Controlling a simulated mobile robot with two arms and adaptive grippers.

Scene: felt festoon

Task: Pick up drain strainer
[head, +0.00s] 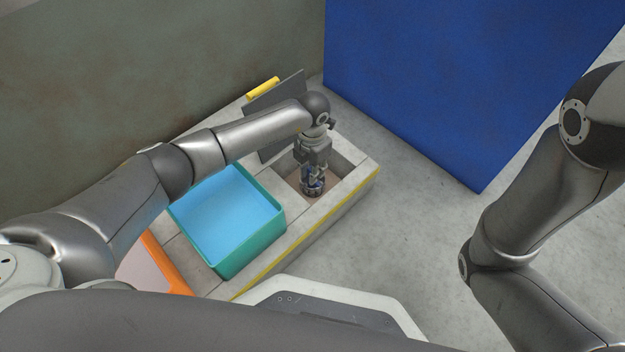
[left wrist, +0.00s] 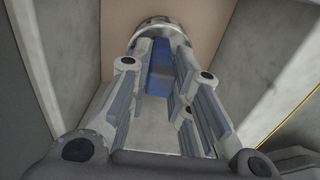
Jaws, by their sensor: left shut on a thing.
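The drain strainer (head: 312,191) is a small round metal piece with blue on it, down in the square recess of the pale block at the centre of the head view. My left gripper (head: 314,177) points down into this recess, shut on the strainer. In the left wrist view the strainer's metal rim (left wrist: 160,24) shows beyond the fingertips, and its blue part sits between the fingers of my left gripper (left wrist: 161,68). The fingers hide part of the strainer. I cannot tell whether it touches the recess floor. My right gripper is not in view.
A teal bin (head: 224,265) with a light blue inside stands left of the recess. An orange-edged tray (head: 165,265) lies further left. A grey panel (head: 262,106) and a yellow piece (head: 263,88) are behind. A blue wall (head: 440,80) rises at the back right; the right-hand floor is bare.

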